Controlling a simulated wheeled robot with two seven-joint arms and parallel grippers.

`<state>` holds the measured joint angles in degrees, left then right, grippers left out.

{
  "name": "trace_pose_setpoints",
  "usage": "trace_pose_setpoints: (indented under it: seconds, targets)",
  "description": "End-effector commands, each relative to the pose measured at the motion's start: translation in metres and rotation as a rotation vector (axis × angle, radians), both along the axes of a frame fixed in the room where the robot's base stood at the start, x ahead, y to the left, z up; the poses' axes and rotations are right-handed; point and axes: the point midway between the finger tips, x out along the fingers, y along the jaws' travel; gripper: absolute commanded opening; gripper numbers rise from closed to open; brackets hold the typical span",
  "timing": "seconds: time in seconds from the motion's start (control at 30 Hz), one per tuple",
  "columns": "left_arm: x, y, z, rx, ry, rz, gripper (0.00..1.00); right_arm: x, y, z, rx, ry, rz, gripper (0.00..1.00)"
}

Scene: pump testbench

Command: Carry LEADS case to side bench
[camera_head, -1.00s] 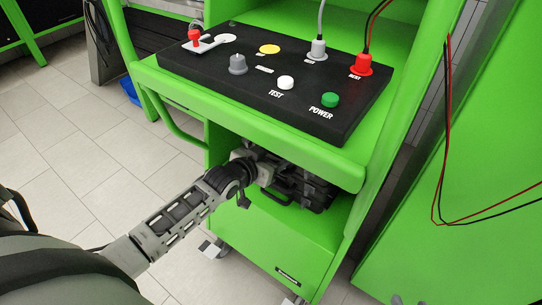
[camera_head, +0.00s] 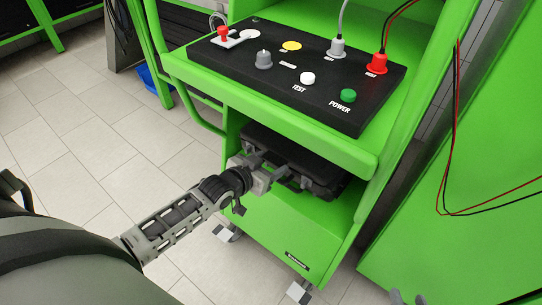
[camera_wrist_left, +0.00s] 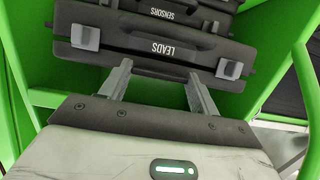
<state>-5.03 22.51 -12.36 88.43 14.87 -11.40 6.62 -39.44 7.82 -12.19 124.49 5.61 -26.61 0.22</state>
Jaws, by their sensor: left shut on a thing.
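In the head view a black case (camera_head: 318,180) sits in the open bay under the control panel, partly hidden by my gripper and the shelf. My left gripper (camera_head: 272,168) reaches into the bay from the left, at the case's front. In the left wrist view its two fingers (camera_wrist_left: 158,72) meet the front of the LEADS case, shut on it.
A second case labelled SENSORS (camera_wrist_left: 165,12) lies against the LEADS case. The green bench (camera_head: 290,238) surrounds the bay, with a black control panel (camera_head: 300,78) above it. Red and black leads (camera_head: 445,170) hang at the right. Tiled floor (camera_head: 110,165) is open at the left.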

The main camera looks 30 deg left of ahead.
Motion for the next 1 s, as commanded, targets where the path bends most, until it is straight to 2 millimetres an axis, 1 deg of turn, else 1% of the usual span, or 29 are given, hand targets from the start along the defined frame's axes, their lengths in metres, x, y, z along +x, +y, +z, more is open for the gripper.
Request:
trace_pose_setpoints:
  seconds: [0.2,0.6,0.63,0.67,0.7,0.73,1.0]
  targets:
    - [-0.0077,0.0003,-0.0005,0.001,0.005,-0.005,0.0,0.0002,-0.001,0.0021,-0.01,0.004,0.0,0.36]
    - [-0.0093,0.0003,-0.0014,0.0,0.005,-0.006,0.0,-0.0001,-0.0009,0.0016,-0.011,0.005,0.001,0.36]
    - [-0.0093,0.0003,-0.0014,0.0,0.005,-0.006,0.64,-0.0002,-0.0009,0.0016,-0.011,0.006,0.001,0.36]
    - [-0.0093,0.0003,-0.0014,0.0,0.005,-0.006,0.72,-0.0003,-0.0008,0.0015,-0.011,0.006,0.001,0.36]
    - [-0.0092,0.0002,-0.0013,0.0,0.004,-0.006,0.84,-0.0003,-0.0008,0.0015,-0.011,0.006,0.001,0.36]
    - [-0.0091,0.0002,-0.0012,0.0,0.004,-0.006,0.87,-0.0003,-0.0008,0.0014,-0.011,0.006,0.001,0.36]
    - [-0.0094,0.0003,-0.0003,0.0,0.002,-0.006,0.87,-0.0009,-0.0005,0.0013,-0.01,0.009,0.002,0.36]
